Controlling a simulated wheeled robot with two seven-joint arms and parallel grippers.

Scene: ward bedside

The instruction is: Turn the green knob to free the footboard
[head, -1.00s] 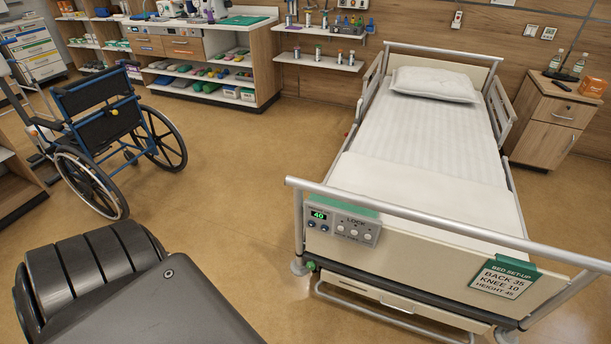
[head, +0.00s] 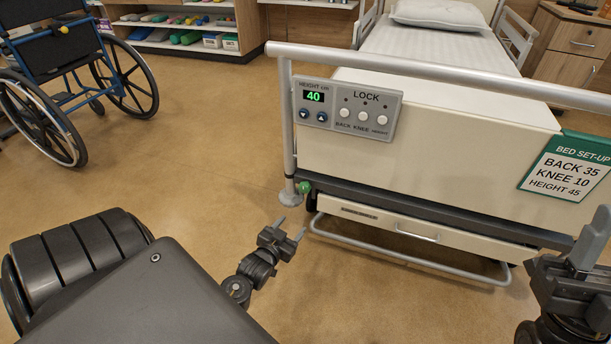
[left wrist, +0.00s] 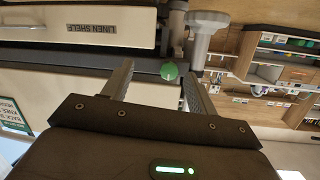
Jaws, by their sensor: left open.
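The green knob (head: 305,187) is at the lower left corner of the bed's footboard (head: 430,165), just above a caster. The footboard is upright at the bed's near end. My left gripper (head: 290,228) is open and empty, below and nearer than the knob. In the left wrist view, which is upside down, the green knob (left wrist: 169,71) appears between the two spread fingers (left wrist: 157,84) and beyond them, with no contact visible. My right gripper (head: 591,238) is at the right edge in front of the footboard; its jaw opening is unclear.
The footboard carries a control panel (head: 346,110) reading 40 and a green-topped set-up card (head: 565,170). Below are a linen shelf drawer (head: 390,222) and a low metal rail (head: 400,260). A wheelchair (head: 70,85) stands at left; the floor between is clear.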

